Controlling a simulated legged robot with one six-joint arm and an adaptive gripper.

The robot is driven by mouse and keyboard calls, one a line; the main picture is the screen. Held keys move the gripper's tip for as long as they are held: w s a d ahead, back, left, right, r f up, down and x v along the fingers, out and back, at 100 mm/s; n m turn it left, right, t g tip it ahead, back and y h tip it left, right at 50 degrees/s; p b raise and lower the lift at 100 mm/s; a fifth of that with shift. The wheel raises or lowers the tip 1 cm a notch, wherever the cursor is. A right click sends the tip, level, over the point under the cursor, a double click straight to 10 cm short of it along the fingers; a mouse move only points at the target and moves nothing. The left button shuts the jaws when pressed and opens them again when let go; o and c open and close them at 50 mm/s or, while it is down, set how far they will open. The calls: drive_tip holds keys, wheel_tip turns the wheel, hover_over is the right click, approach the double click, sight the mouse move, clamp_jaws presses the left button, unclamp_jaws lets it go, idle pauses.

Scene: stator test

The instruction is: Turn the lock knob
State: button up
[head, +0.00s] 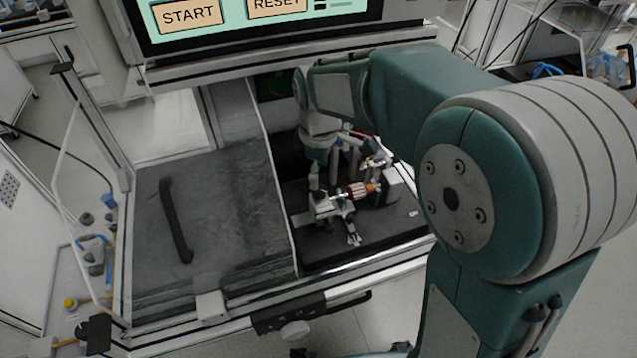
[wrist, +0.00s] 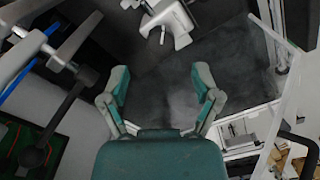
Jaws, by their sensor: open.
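My gripper (wrist: 161,80) is open, with its two green and grey fingers apart and nothing between them. In the head view my gripper (head: 345,150) hangs inside the test cabinet, above the back of the fixture.
A sliding clear cover with a black handle (head: 175,220) spans the cabinet's left half. A screen with START and RESET (head: 190,14) hangs above. A black latch bracket with a pale round knob (head: 295,329) is on the front rail. Metal rods (wrist: 40,50) stand close on the wrist view's left.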

sight(320, 189)
wheel_tip(320, 189, up, 7)
idle(0.6)
drive_tip(key=s+d+m+t, duration=0.2)
drive_tip(key=s+d+m, duration=0.4)
drive_tip(key=s, duration=0.3)
drive_tip(key=s+d+r+m+t, duration=0.1)
drive_tip(key=s+d+m+t, duration=0.2)
drive_tip(key=s+d+m, duration=0.3)
drive_tip(key=s+m, duration=0.2)
drive_tip(key=s, duration=0.2)
drive_tip(key=shift+d+t, duration=0.2)
drive_tip(key=shift+t, duration=0.1)
